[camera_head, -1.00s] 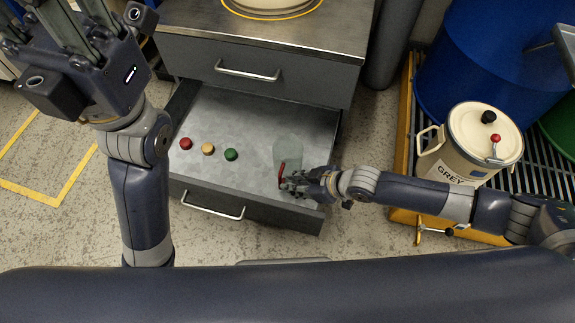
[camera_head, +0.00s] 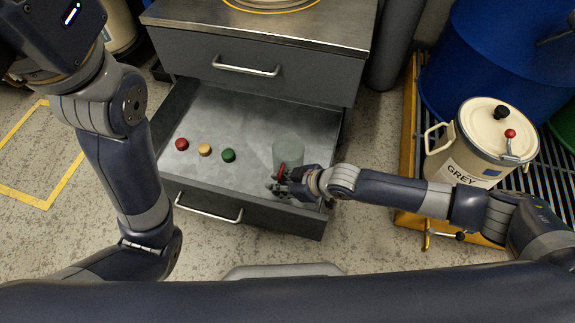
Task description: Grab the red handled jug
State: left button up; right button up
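The jug (camera_head: 288,150) is a clear, pale green vessel with a red handle (camera_head: 281,171). It stands in the open lower drawer (camera_head: 215,120), toward the drawer's right side. My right gripper (camera_head: 276,186) is at the handle, low and in front of the jug. Its fingers are small and dark here, and I cannot tell whether they are closed on the handle. My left arm rises at the left, and its gripper fingers are beyond the top left edge of the picture.
A red knob (camera_head: 182,144), a yellow knob (camera_head: 205,150) and a green knob (camera_head: 228,155) sit in the drawer, left of the jug. A cream container marked GREY (camera_head: 470,152) stands on a yellow-edged grating at right, by a blue drum (camera_head: 485,70). The cabinet top (camera_head: 330,25) is above.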

jog(key=shift+c, duration=0.6)
grip_shut()
jog(key=shift+r, duration=0.1)
